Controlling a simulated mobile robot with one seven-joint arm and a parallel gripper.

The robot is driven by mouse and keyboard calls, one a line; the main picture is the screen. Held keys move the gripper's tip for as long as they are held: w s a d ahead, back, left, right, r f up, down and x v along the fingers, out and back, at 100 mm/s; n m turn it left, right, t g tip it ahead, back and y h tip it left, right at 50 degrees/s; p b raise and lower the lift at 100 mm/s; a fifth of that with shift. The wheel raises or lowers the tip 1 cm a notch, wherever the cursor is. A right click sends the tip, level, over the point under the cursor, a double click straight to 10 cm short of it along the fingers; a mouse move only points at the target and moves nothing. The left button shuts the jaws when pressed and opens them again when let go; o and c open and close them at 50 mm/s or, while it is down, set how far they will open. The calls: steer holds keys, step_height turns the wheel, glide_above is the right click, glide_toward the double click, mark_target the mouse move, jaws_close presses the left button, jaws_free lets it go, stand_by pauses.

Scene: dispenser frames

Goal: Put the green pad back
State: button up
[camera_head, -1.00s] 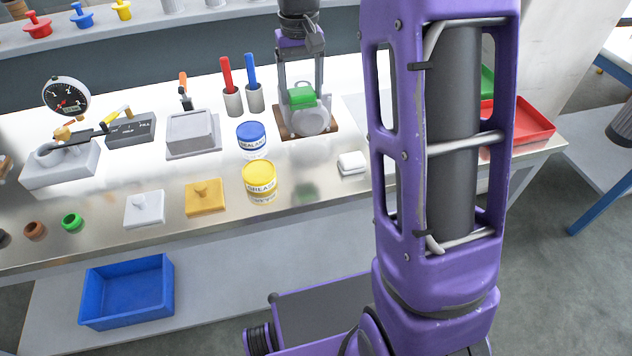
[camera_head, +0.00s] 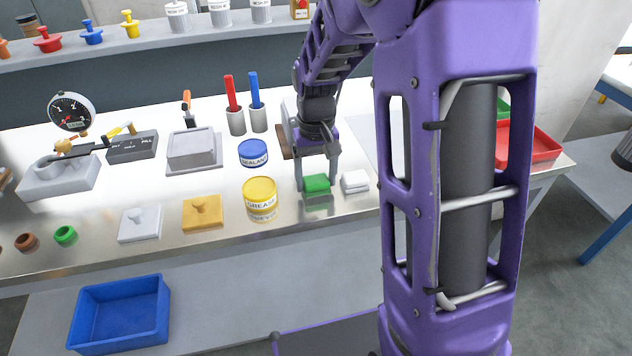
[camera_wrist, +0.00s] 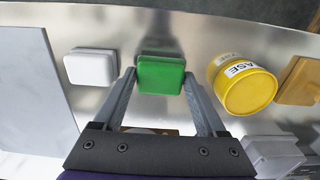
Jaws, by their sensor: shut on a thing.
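The green pad (camera_head: 316,184) is at the front of the metal bench, between the yellow grease tin and a white pad. My gripper (camera_head: 318,178) reaches down over it, with one finger on each side, and is shut on it. In the wrist view the green pad (camera_wrist: 161,74) sits between the two fingertips (camera_wrist: 160,82). The pad is at or just above the bench top; I cannot tell if it touches. The white pad (camera_head: 354,181) lies close to its right, apart from it.
The yellow grease tin (camera_head: 260,197) stands close on the left. The blue sealant tin (camera_head: 253,153) is behind it. The bench's front edge is near. A blue bin (camera_head: 120,315) sits lower left, and a red tray (camera_head: 528,142) is at the right.

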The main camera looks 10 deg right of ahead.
mark_target(316, 180)
steer(key=shift+f, duration=0.3)
steer(key=shift+f, duration=0.15)
steer(key=o, duration=1.2)
steer(key=shift+o, duration=0.2)
step_height(316, 180, up, 12)
steer(key=p, duration=0.2)
